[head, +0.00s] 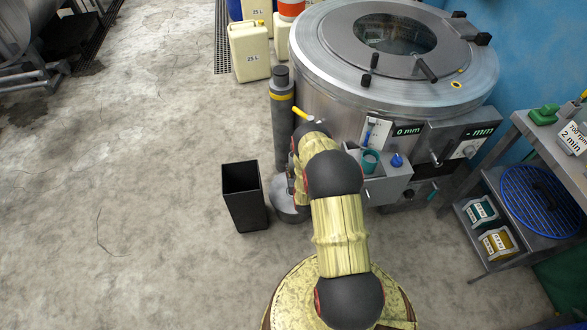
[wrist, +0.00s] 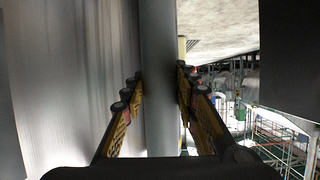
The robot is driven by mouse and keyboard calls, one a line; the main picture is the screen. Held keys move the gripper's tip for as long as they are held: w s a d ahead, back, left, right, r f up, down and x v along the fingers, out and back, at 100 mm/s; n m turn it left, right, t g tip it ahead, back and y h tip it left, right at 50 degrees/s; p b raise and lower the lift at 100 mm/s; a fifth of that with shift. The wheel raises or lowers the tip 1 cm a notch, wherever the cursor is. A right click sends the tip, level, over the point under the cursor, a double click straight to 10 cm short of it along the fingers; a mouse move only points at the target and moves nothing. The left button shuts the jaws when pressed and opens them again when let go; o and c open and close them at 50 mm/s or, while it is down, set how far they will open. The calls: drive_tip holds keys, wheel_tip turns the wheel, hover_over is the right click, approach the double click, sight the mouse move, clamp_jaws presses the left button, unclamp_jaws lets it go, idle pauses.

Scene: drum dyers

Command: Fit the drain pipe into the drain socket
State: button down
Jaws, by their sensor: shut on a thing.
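The drain pipe (head: 282,125) is a grey upright tube with a dark top and a yellow band, standing close against the front left of the steel drum machine. In the wrist view the pipe (wrist: 158,60) runs between my fingers. My gripper (wrist: 157,84) is shut on it, one finger on each side. In the head view my arm mostly hides the gripper. A round grey piece (head: 284,207) on the floor below the pipe looks like the drain socket. My arm partly covers it, and I cannot tell whether the pipe's lower end is inside it.
The drum machine (head: 330,75) stands right behind the pipe, with a control box (head: 385,185) to its right. A black open bin (head: 243,198) stands just left of the pipe. Pale canisters (head: 249,52) stand behind. A shelf trolley (head: 480,262) is at right.

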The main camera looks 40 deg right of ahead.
drive_tip(key=shift+f, duration=1.85)
drive_tip(key=c, duration=1.3)
unclamp_jaws()
drive_tip(key=shift+f, duration=0.1)
drive_tip(key=v, duration=1.2)
